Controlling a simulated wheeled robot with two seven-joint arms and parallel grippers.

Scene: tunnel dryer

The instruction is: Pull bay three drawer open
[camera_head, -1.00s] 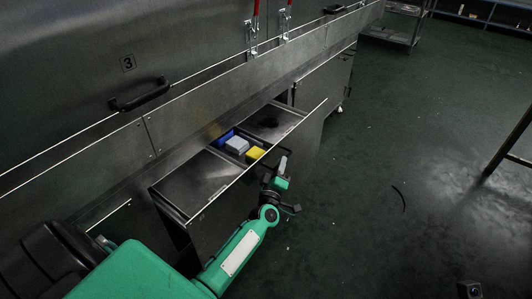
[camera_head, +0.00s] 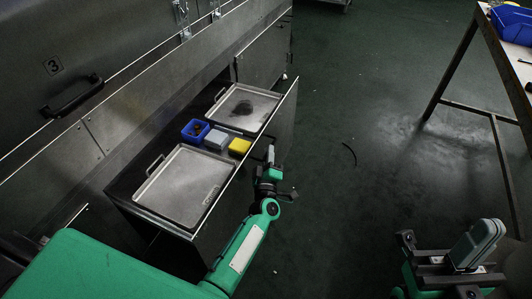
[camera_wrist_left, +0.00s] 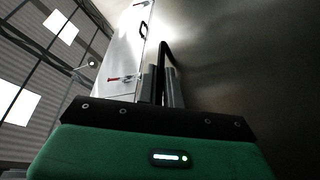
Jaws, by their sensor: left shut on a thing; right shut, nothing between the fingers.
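The drawer (camera_head: 116,199) below the bay marked 3 (camera_head: 53,66) stands well out from the steel cabinet. It holds two metal trays, a blue open box, a grey block and a yellow block. My left gripper (camera_head: 270,158) is at the outer side of the drawer front (camera_head: 231,206). In the left wrist view its fingers (camera_wrist_left: 162,85) are shut on a dark bar, the drawer handle (camera_wrist_left: 163,52). The handle is mostly hidden in the head view. My right gripper (camera_head: 482,238) is shut and empty at the lower right, away from the drawer.
A bay door with a black handle (camera_head: 72,96) is above the drawer. A table (camera_head: 520,75) with a blue bin (camera_head: 510,22) stands at the right. The green floor between the drawer and the table is mostly clear, with a thin dark strip (camera_head: 350,154) on it.

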